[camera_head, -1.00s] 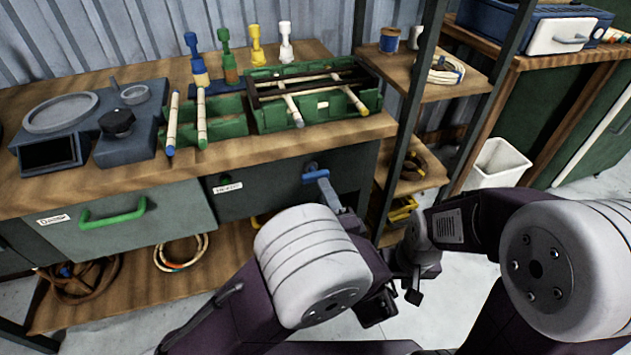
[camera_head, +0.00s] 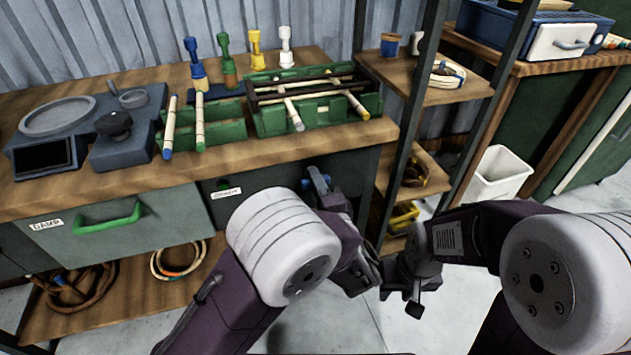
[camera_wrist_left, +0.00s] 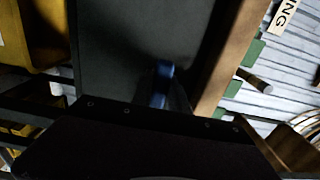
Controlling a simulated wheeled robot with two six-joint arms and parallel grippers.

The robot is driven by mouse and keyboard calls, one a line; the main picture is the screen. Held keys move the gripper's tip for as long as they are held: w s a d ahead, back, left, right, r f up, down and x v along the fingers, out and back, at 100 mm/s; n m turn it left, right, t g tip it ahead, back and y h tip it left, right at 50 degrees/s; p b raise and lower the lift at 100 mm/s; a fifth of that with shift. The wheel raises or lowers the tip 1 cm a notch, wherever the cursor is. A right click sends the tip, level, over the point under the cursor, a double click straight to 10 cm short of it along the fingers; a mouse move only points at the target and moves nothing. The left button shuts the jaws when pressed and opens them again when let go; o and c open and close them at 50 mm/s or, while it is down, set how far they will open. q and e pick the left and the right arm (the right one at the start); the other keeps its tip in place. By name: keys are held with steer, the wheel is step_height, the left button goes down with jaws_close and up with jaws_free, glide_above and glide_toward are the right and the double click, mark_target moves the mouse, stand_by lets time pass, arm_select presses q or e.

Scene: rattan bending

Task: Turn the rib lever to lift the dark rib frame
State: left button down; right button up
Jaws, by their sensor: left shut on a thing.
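The rib lever (camera_head: 318,180) is a blue handle on the dark cabinet front below the worktop; it also shows in the left wrist view (camera_wrist_left: 162,80). It now slants downward. My left gripper (camera_head: 325,192) is at the lever and shut on it; its fingertips are mostly hidden by my wrist. The dark rib frame (camera_head: 300,92) lies over the green slotted fixture (camera_head: 268,120) on the worktop, with pale sticks beneath its bars. My right gripper (camera_head: 414,298) hangs away from the bench, right of the left wrist; its jaw opening is not clear.
A grey drawer with a green handle (camera_head: 108,216) is left of the lever. A shelf rack with dark posts (camera_head: 408,130) stands close on the right. A white bin (camera_head: 500,172) is beyond it. Coiled rattan (camera_head: 75,285) lies on the lower shelf.

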arm_select(q)
steer(key=m+p, duration=0.2)
steer(key=m, duration=0.2)
steer(key=shift+r+m+p, duration=0.15)
steer(key=shift+m+p, duration=0.15)
steer(key=shift+m, duration=0.1)
steer(key=m+p, duration=0.2)
steer(key=m, duration=0.1)
steer(key=shift+m+p, duration=0.3)
steer(key=m+p, duration=0.4)
steer(key=m, duration=0.1)
steer(key=shift+p, duration=0.3)
steer(key=shift+m+p, duration=1.6)
steer(key=shift+m, duration=0.7)
steer(key=shift+f, duration=0.2)
steer(key=c, duration=1.3)
jaws_free()
